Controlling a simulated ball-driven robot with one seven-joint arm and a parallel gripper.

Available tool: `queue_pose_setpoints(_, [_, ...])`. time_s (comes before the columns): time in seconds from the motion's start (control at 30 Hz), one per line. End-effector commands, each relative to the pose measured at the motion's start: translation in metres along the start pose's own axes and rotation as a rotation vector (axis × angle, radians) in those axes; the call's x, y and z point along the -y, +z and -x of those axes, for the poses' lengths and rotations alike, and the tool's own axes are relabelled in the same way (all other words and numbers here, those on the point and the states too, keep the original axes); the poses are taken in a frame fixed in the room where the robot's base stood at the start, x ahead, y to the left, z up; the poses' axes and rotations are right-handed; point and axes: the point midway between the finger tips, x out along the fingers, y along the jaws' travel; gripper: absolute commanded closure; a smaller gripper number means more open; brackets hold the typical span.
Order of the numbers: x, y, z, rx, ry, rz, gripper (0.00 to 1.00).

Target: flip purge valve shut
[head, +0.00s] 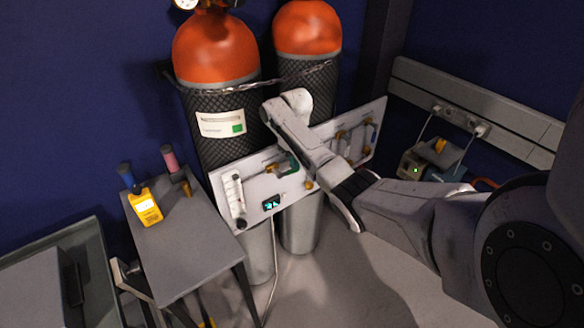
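A white valve panel (261,188) is fixed across the front of two gas cylinders. A small valve with a green handle (291,163) and brass fittings sits near its middle, partly behind my arm. Another brass fitting (308,184) is lower right of it. More small brass and blue-ended valves (369,132) sit at the panel's right end. I cannot tell which is the purge valve or how its handle is set. My arm reaches in from the right, its far end in front of the panel and cylinders; my gripper's fingers cannot be made out.
Orange-topped cylinders (216,48) stand against the blue wall. A grey table (185,250) at left holds a yellow meter (145,207) and pink and blue-topped items. A small device (432,158) sits below a wall rail at right. Open floor (345,275) lies in front.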

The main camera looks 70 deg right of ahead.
Motion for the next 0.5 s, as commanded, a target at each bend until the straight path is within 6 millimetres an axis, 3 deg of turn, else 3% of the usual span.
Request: queue_pose_setpoints(0.5, [-0.011, -0.003, -0.025, 0.002, -0.001, 0.0, 1.0])
